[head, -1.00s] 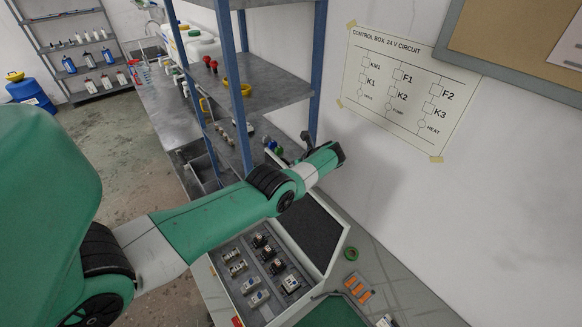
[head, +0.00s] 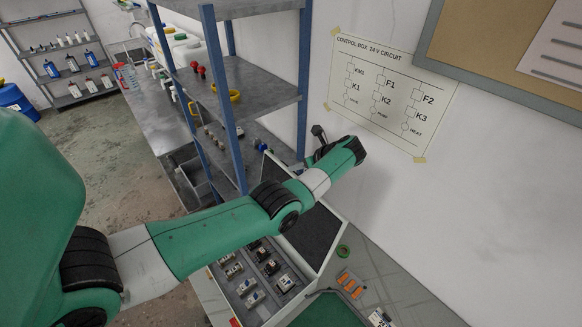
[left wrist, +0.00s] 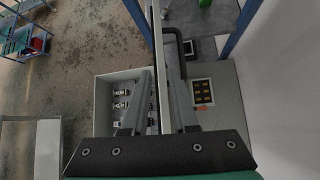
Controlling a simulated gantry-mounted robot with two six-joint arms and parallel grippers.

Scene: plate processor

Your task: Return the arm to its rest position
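My left arm (head: 215,237) crosses the head view from the left, and its wrist end hangs in front of the wall, above the open control box. My left gripper (head: 318,134) shows only as a small dark part behind the wrist; its fingertips cannot be made out, nor anything held. The control box (head: 232,301) holds rows of small relays and modules (head: 262,267). It also shows below in the left wrist view (left wrist: 103,92). My right gripper is out of view.
A blue-posted shelf (head: 240,85) stands just behind the arm. A circuit poster (head: 390,92) hangs on the wall. A green ring (head: 343,251) and orange pieces (head: 350,285) lie right of the box. Open floor (head: 110,165) lies at left.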

